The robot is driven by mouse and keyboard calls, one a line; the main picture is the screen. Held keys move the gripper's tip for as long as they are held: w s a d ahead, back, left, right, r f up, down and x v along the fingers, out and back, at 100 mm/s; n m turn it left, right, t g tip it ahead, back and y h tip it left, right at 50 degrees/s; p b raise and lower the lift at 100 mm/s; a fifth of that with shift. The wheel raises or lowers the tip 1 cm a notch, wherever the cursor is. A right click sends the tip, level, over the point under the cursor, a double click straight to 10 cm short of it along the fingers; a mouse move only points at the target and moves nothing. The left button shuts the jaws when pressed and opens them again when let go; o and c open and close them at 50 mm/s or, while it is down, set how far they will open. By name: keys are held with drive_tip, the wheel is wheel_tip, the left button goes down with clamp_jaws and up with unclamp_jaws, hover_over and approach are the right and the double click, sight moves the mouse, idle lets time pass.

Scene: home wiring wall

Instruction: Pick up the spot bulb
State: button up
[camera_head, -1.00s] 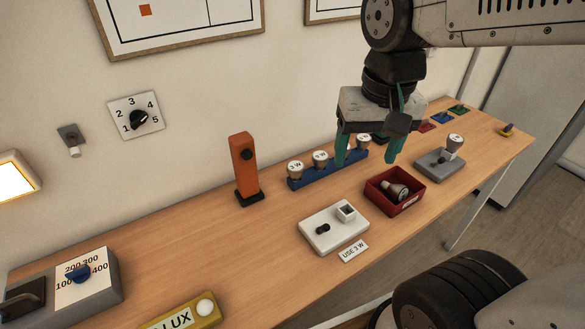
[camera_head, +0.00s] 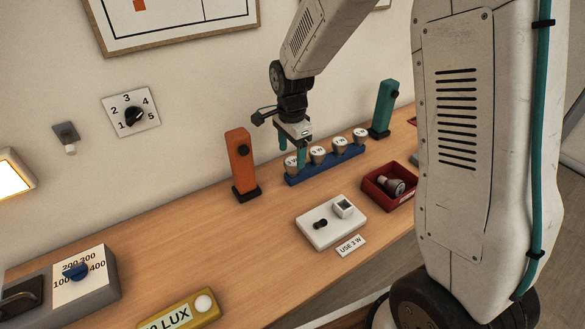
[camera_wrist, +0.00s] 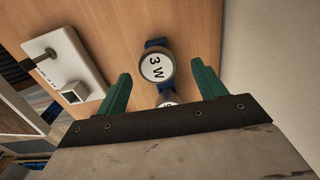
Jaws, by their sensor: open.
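A blue rack (camera_head: 327,168) on the wooden table holds several upright spot bulbs with white faces. The leftmost bulb (camera_head: 291,162) is partly hidden by my gripper. In the wrist view a bulb marked 3 W (camera_wrist: 157,67) stands between and beyond my fingertips, with another bulb (camera_wrist: 167,103) partly hidden behind the gripper's edge. My gripper (camera_head: 292,154) points down over the left end of the rack. Its two green fingers are open and empty, one on each side of the 3 W bulb in the wrist view (camera_wrist: 161,74). I cannot tell whether they touch it.
An orange post (camera_head: 241,165) stands left of the rack and a teal post (camera_head: 383,108) behind its right end. A white socket box (camera_head: 330,224) with a USE 3 W card (camera_head: 350,246) lies in front. A red bin (camera_head: 378,197) holds a loose bulb (camera_head: 393,187).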

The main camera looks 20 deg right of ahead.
sight(292, 161)
drive_tip(key=f, duration=0.6)
drive_tip(key=shift+s+f, duration=0.2)
drive_tip(key=shift+c, duration=0.3)
drive_tip(key=c, duration=1)
